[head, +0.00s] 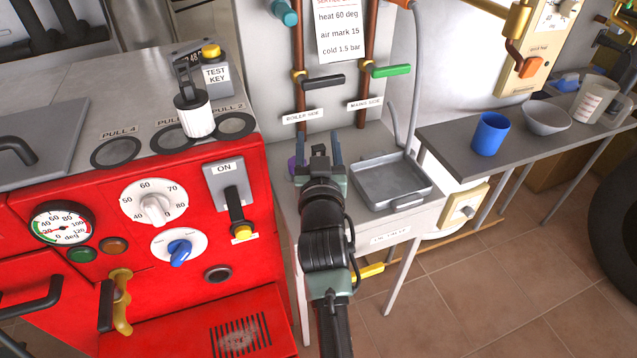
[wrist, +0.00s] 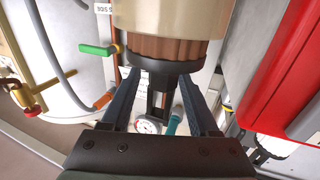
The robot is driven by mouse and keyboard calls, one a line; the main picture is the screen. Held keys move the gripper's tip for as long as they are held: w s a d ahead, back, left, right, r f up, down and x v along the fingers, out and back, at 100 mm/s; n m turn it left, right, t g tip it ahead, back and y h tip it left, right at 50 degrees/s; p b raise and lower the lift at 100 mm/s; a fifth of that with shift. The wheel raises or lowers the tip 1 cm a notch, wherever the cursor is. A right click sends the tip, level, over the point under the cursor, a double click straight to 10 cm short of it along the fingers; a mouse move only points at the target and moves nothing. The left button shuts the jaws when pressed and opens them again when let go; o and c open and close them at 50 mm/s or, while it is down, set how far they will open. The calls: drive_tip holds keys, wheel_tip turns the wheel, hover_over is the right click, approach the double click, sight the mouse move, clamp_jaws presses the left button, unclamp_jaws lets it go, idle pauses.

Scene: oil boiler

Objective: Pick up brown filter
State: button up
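The brown filter (wrist: 165,48) has a ribbed brown body with a black cap and a black bracket-like handle. In the wrist view it is at the upper middle, against a beige cylinder (wrist: 170,15). My gripper (wrist: 158,76) is open, with one blue finger on each side of the black handle and visible gaps between. In the head view my gripper (head: 317,148) is over the grey side table, left of the metal tray. A black bracket shows between its fingers there; the filter's brown body is hidden behind my gripper.
A metal tray (head: 390,182) stands right of my gripper. Pipes with a black lever (head: 323,81) and a green lever (head: 391,70) rise behind it. The red boiler (head: 150,240), with a white filter (head: 196,116) on top, is at the left. A blue cup (head: 490,134) stands farther right.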

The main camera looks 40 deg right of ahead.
clamp_jaws()
idle(1.2)
